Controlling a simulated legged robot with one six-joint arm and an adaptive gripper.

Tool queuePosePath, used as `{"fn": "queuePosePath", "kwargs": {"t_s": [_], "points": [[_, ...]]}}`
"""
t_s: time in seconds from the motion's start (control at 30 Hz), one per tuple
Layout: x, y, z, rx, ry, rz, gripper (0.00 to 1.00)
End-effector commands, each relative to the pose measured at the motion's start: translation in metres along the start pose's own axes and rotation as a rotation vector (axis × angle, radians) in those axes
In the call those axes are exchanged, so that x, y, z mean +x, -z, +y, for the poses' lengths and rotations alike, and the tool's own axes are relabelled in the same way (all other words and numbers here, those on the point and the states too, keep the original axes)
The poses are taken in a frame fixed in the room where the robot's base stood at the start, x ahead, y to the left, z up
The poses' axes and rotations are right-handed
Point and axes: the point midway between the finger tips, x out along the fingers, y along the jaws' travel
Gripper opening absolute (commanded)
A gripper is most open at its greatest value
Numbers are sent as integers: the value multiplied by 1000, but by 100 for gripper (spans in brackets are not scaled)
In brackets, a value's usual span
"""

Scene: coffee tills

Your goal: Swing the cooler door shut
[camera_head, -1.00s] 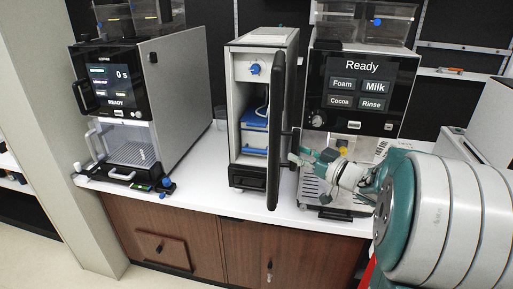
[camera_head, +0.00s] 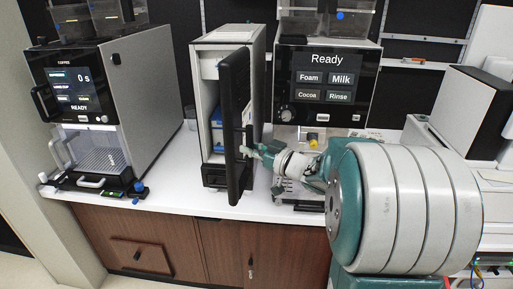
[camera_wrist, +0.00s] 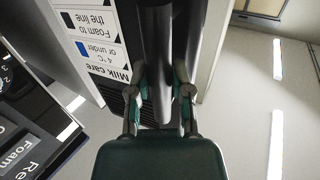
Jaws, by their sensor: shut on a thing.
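The cooler (camera_head: 208,75) is a narrow pale cabinet on the white counter, between two coffee machines. Its black door (camera_head: 236,130) stands partly open, hinged at the right and swung toward the front, covering part of the opening. Blue items (camera_head: 216,118) show inside through the gap at the left. My gripper (camera_head: 250,150) is at the right of the door, at its handle. In the wrist view my gripper (camera_wrist: 160,95) has its fingers closed on either side of the dark handle bar (camera_wrist: 155,50). The contact itself is partly hidden by the fingers.
A coffee machine (camera_head: 150,90) stands at the left. Another with a "Ready" screen (camera_head: 325,85) stands right of the cooler, behind my arm. Bare white counter (camera_head: 160,195) lies in front of the cooler. Wooden cupboards (camera_head: 150,240) are below.

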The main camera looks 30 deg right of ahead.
Motion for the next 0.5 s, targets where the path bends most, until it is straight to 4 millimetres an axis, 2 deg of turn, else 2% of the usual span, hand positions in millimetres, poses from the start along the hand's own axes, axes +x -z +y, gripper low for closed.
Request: {"fn": "queuePosePath", "kwargs": {"t_s": [0.33,0.5], "points": [[2,0,-3,0,4,0,0],[14,0,-10,0,6,-1,0]]}}
